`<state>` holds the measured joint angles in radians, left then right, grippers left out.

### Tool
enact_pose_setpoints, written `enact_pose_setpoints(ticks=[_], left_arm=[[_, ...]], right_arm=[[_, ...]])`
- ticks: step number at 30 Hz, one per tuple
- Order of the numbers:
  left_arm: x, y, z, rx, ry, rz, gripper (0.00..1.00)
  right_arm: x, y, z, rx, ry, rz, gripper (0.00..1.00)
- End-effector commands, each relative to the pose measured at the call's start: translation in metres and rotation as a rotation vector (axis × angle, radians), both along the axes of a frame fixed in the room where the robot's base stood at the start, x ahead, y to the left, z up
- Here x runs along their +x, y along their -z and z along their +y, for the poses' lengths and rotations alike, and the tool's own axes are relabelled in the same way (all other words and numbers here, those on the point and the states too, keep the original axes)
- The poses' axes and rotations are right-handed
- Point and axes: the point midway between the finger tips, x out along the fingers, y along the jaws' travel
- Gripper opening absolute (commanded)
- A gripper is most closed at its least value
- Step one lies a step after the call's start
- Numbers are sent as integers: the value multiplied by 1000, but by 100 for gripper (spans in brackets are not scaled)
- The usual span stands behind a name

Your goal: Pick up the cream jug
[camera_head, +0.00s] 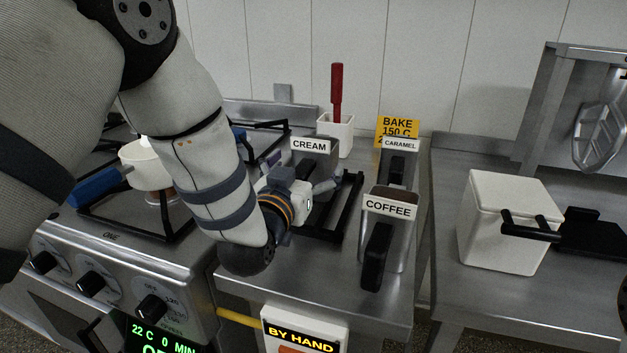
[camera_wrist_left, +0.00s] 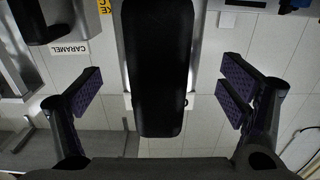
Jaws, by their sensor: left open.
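The cream jug (camera_head: 322,158) is a grey metal jug with a white CREAM label at its top. It stands upright on the steel counter, behind my left gripper. My left gripper (camera_head: 314,184) is open at the near side of the jug. In the left wrist view a broad black handle (camera_wrist_left: 157,70), apparently the cream jug's, stands in the gap between the open fingers of my left gripper (camera_wrist_left: 168,92). Clear gaps show on both sides of it.
The coffee jug (camera_head: 398,246) stands to the right and nearer, and the caramel jug (camera_head: 402,170) behind it. A white holder (camera_head: 341,140) with a red-handled tool stands behind. The stove (camera_head: 165,255) is left. A white box (camera_head: 500,235) stands on the right counter.

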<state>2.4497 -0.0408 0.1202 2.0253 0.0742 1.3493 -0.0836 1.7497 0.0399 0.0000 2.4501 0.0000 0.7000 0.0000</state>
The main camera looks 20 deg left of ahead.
Motion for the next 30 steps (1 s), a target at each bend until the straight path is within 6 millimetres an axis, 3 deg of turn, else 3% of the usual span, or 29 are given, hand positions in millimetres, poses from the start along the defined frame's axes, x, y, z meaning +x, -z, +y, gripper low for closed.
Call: enact_pose_setpoints(ticks=[4,11,18,20,30], left_arm=[[22,3,-1,0,-1,4,90],[25,0,-1,1,-1,1,90],[24,0,-1,1,-1,1,38],[24,0,-1,1,-1,2,27],[25,-10,-1,1,-1,-3,28]], right_arm=[[-5,5,0,0,0,18,40],[-4,4,0,0,0,16,40],[-4,4,0,0,0,16,40],[-4,4,0,0,0,16,40],[-2,2,0,0,0,8,40]])
